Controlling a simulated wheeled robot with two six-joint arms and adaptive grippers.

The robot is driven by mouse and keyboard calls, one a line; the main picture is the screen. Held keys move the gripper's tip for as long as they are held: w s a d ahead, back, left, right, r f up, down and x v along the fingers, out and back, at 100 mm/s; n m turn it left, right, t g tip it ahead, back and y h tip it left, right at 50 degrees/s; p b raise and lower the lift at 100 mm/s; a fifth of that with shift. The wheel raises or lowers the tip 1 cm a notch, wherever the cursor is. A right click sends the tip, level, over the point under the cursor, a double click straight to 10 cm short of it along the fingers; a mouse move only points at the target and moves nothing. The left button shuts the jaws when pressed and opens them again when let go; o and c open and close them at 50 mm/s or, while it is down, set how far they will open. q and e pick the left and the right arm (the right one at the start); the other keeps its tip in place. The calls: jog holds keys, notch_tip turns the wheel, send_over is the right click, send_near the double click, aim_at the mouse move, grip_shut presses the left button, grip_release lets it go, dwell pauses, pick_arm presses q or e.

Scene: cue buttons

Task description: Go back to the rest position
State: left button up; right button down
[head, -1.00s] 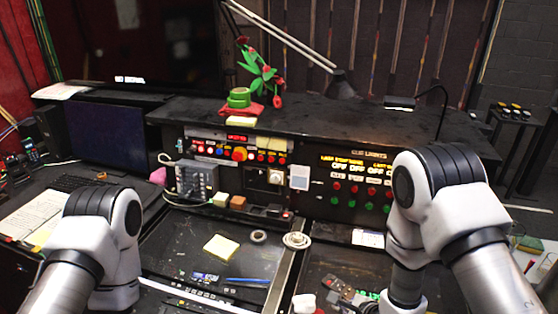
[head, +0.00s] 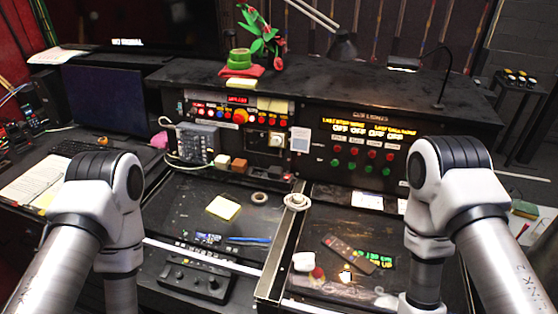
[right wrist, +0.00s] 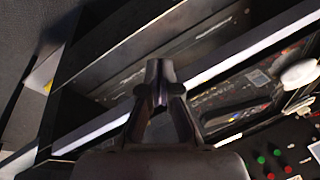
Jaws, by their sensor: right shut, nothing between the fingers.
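My right gripper (right wrist: 158,88) shows in the right wrist view with its fingers together and nothing between them. It hangs in front of the desk and its light edge strip. In the head view both arms show, bent at white and black joints at the left and right, but neither gripper is in the picture. The cue lights panel (head: 365,150) stands upright at the back of the desk, with red buttons above green buttons and several lit OFF labels. Some of its red and green buttons also show at the lower right of the right wrist view.
A remote control (head: 349,253) lies on the right desk section, near a white mug-like item (head: 304,262). A yellow note pad (head: 223,208), a tape roll (head: 259,198) and a black control box (head: 182,277) are on the left section. A monitor (head: 103,113) stands at left.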

jog(key=s+d+f+n+g+h, duration=0.1)
jog(key=s+d+n+g, duration=0.2)
jog(key=s+n, duration=0.6)
notch_tip(320, 180, down, 13)
jog(key=s+b, duration=0.1)
jog(key=b, duration=1.2)
jog(key=shift+s+a+m, duration=0.2)
jog(key=shift+s+m, duration=0.05)
jog(key=shift+m, duration=0.15)
